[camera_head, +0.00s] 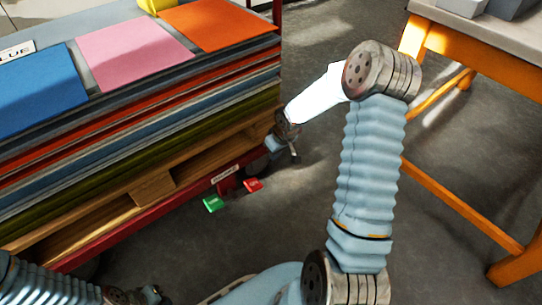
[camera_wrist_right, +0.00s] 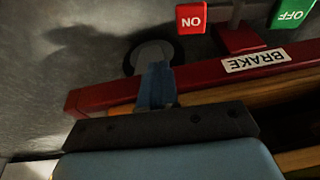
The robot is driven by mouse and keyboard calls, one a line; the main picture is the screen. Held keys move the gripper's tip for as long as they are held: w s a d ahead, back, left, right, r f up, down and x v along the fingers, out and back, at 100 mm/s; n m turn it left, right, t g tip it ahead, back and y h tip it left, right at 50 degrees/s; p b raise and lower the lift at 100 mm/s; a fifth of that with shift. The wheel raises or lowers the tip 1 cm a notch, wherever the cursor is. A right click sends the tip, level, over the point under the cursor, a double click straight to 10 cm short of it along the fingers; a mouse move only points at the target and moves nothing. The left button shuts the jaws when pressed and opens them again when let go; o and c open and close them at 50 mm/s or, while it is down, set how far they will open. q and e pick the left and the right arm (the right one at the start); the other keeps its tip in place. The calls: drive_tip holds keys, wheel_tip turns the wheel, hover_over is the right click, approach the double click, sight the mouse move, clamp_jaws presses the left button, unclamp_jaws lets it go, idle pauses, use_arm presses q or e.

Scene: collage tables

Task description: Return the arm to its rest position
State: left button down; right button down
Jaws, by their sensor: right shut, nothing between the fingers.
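My right arm rises from the bottom of the head view, bends at the upper right and slopes down to the left. My right gripper (camera_head: 291,150) hangs beside the corner of the stacked cart, over the grey floor. It is shut and empty. In the right wrist view its blue fingers (camera_wrist_right: 155,88) show against the red cart edge and a round wheel; I cannot tell whether they touch. My left arm shows at the bottom left of the head view, with its left gripper (camera_head: 152,295) dark, small and partly cut off, its jaws unclear.
The cart (camera_head: 165,205) carries layered boards with blue (camera_head: 38,88), pink (camera_head: 130,47) and orange (camera_head: 222,24) sheets. A red ON pedal (camera_head: 253,185) and green OFF pedal (camera_head: 212,204) stick out low. An orange-legged table (camera_head: 480,52) stands right. Floor between is clear.

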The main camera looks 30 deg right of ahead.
idle(0.5)
drive_tip(key=s+a+f+g+y+p, duration=0.1)
drive_tip(key=s+a+p, duration=0.15)
drive_tip(key=a, duration=0.55)
drive_tip(key=s+a+f+y+p, duration=0.2)
drive_tip(key=s+a, duration=0.2)
drive_tip(key=a, duration=0.4)
drive_tip(key=s+a+m+g+p, duration=0.1)
drive_tip(key=s+a+p, duration=0.3)
drive_tip(key=s+a, duration=0.6)
drive_tip(key=s+f+m, duration=0.1)
drive_tip(key=s, duration=0.2)
drive_tip(key=shift+s+g, duration=0.2)
drive_tip(key=shift+g, duration=0.1)
